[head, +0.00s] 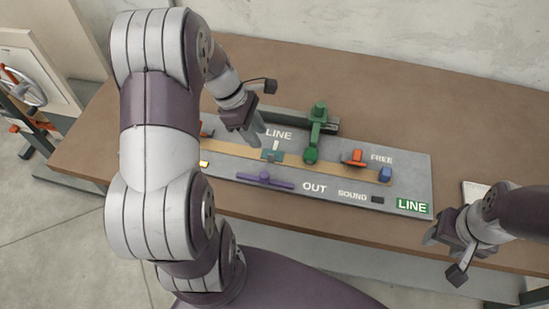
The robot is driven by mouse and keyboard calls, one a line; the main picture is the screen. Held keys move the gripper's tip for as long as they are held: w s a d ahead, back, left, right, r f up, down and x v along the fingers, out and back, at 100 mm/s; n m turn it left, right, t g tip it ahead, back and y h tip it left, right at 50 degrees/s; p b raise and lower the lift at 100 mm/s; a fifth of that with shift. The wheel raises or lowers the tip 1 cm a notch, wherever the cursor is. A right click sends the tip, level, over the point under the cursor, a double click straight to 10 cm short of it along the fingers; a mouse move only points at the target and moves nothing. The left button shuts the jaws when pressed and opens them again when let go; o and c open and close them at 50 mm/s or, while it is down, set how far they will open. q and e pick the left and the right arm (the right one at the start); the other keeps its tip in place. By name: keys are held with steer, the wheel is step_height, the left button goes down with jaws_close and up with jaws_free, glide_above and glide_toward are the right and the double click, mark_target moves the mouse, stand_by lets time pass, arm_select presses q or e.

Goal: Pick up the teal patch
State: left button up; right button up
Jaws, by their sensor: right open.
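The teal patch (272,155) is a small flat piece on the tan strip (330,168) of the grey panel, just below the upper "LINE" label. A thin pale upright piece stands at its back edge. My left gripper (256,142) points down over the panel, just up and left of the teal patch. Its fingers look close together, and I cannot tell whether they are shut or touch the patch. My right gripper (446,253) is open and empty near the front edge of the table, right of the panel.
The grey panel (415,170) lies on a brown table (400,105). On it are a tall green lever (315,130), an orange piece (354,157), a blue block (385,174), a purple handle (265,180) and a green "LINE" sign (412,206). The table behind is clear.

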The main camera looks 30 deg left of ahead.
mark_target(269, 154)
arm_select(q)
steer(key=x, duration=0.7)
steer(key=shift+w+d+f, duration=0.1)
steer(key=shift+d+f, duration=0.15)
steer(key=shift+f, duration=0.05)
jaws_close()
